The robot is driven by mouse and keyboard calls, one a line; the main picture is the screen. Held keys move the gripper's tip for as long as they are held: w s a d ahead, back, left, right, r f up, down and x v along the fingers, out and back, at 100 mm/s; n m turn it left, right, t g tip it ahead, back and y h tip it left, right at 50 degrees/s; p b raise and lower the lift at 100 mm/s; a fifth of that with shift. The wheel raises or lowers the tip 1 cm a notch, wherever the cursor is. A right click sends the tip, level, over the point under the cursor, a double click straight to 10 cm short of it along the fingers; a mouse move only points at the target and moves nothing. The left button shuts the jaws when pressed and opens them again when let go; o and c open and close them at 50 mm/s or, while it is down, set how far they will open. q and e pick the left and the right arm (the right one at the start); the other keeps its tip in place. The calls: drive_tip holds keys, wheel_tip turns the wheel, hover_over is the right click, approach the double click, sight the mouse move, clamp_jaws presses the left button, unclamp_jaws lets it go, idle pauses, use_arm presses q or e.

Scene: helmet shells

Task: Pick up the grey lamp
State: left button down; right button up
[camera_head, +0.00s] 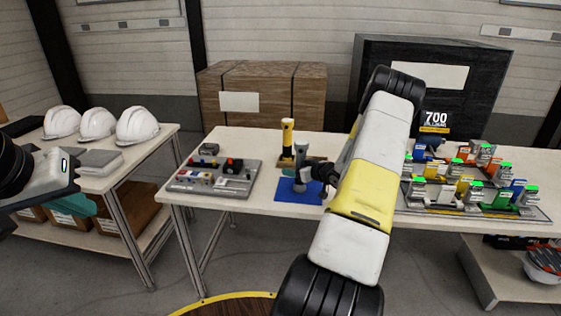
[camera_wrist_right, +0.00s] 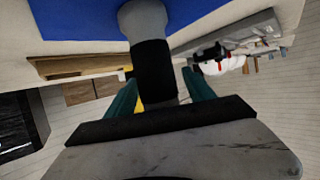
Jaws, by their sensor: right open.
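The grey lamp (camera_head: 300,178) stands upright on a blue mat (camera_head: 288,196) on the middle table. My right gripper (camera_head: 312,168) is beside its upper part, reaching in from the right. In the right wrist view the lamp's grey and black body (camera_wrist_right: 153,75) lies between the two teal fingers (camera_wrist_right: 158,95) of my open right gripper. Contact between fingers and lamp cannot be told. A yellow and black lamp (camera_head: 287,138) stands just behind the grey one. My left gripper (camera_head: 82,206) shows partly at the left edge, its teal finger low beside the left table; its opening is unclear.
A grey panel with switches (camera_head: 215,177) lies left of the mat. A board of colourful parts (camera_head: 470,185) lies to the right, partly behind my right arm. White helmets (camera_head: 97,123) stand on the left table. A wooden crate (camera_head: 262,95) and a black crate (camera_head: 480,80) stand behind.

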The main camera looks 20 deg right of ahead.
clamp_jaws()
drive_tip(key=shift+r, duration=0.15)
